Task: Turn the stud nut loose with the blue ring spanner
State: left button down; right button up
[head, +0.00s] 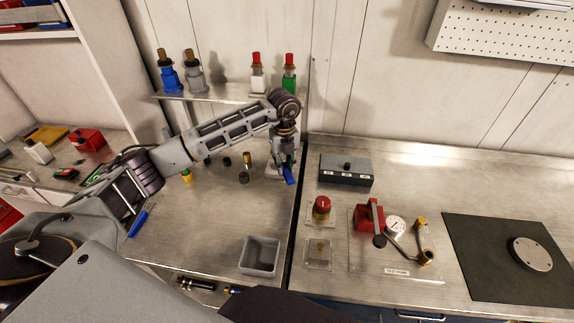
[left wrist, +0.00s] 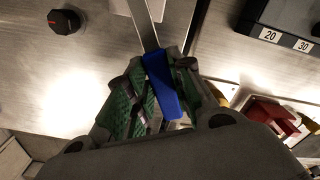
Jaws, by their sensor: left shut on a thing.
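My left gripper (head: 284,163) is shut on the blue handle of a tool, which I take for the blue ring spanner (head: 290,177). In the left wrist view, the blue handle (left wrist: 165,88) lies between the green-padded fingers of the gripper (left wrist: 160,80). A flat steel shank (left wrist: 142,25) runs up from it and out of the top edge. The spanner's ring end is out of the wrist view and hidden by the gripper in the head view. I cannot make out the stud nut. My right gripper is not in view.
A grey block marked with numbers (head: 346,171) stands right of the gripper. A grey bin (head: 261,256) stands at the front. A second blue-handled tool (head: 139,222) lies at left. Small dark knobs (head: 243,178) stand nearby. A shelf (head: 225,94) with bottles is behind the arm.

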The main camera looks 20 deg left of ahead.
pick_arm(q)
jog(key=s+a+m+b, duration=0.2)
jog(key=s+a+m, duration=0.1)
jog(key=a+m, duration=0.5)
jog(key=shift+a+m+b, duration=0.3)
jog(key=shift+m+b, duration=0.05)
jog(key=shift+m, duration=1.05)
jog(key=shift+f, duration=0.35)
jog(key=shift+f+b, duration=1.05)
jog(key=shift+f, duration=0.55)
jog(key=shift+f+b, duration=0.3)
jog(key=shift+b, duration=0.1)
dwell(0.5)
jog(key=shift+f, duration=0.15)
